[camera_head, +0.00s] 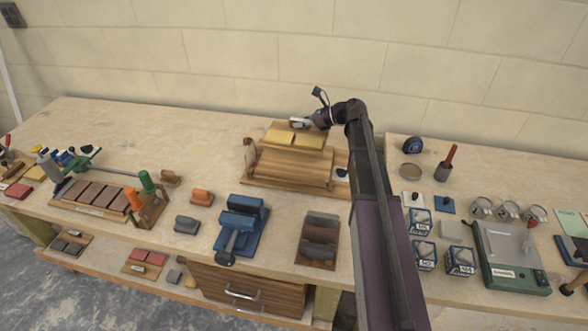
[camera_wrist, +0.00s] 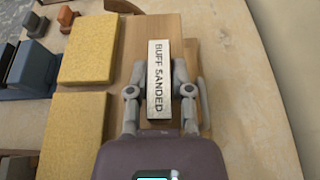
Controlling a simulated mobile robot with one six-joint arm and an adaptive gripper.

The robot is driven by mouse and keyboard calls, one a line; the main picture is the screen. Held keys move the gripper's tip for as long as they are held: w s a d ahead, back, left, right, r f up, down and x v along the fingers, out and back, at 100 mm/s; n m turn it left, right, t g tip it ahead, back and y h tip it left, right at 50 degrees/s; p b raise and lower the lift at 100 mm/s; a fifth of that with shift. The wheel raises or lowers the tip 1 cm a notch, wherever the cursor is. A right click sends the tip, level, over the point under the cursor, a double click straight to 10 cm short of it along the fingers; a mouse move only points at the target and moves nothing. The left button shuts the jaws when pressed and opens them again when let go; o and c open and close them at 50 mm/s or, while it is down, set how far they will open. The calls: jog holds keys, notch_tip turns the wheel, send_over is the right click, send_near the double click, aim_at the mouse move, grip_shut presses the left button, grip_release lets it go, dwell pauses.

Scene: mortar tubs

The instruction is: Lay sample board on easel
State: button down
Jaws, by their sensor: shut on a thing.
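My gripper (camera_head: 302,123) is at the back of the wooden easel (camera_head: 290,170), near the wall side. In the wrist view, my gripper (camera_wrist: 159,92) is shut on a narrow pale sample board (camera_wrist: 158,62) lettered "BUFF SANDED". One finger is on each long side of the board. Brown wood of the easel (camera_wrist: 150,27) shows behind and beside it. The board's underside is hidden, so I cannot tell whether it touches the wood. In the head view the board is small and partly hidden by my gripper.
Two yellow textured panels (camera_wrist: 87,48) lie on the easel, left of the held board in the wrist view. A blue vise-like tool (camera_head: 241,225) and a tray of dark pieces (camera_head: 318,238) stand in front. Bare benchtop lies left of the easel.

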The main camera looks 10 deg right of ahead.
jog(key=shift+s+a+f+g, duration=0.1)
jog(key=shift+a+f+g, duration=0.2)
jog(key=shift+a+f, duration=0.2)
jog(key=shift+f+b, duration=0.1)
jog(key=shift+b, duration=0.2)
jog(key=b, duration=0.6)
send_over(297, 155)
notch_tip(297, 155, down, 6)
jog(key=shift+f, duration=0.1)
jog(key=shift+f+b, duration=1.8)
jog(key=shift+b, duration=0.15)
jog(key=c, duration=0.5)
grip_release()
jog(key=shift+c, duration=0.2)
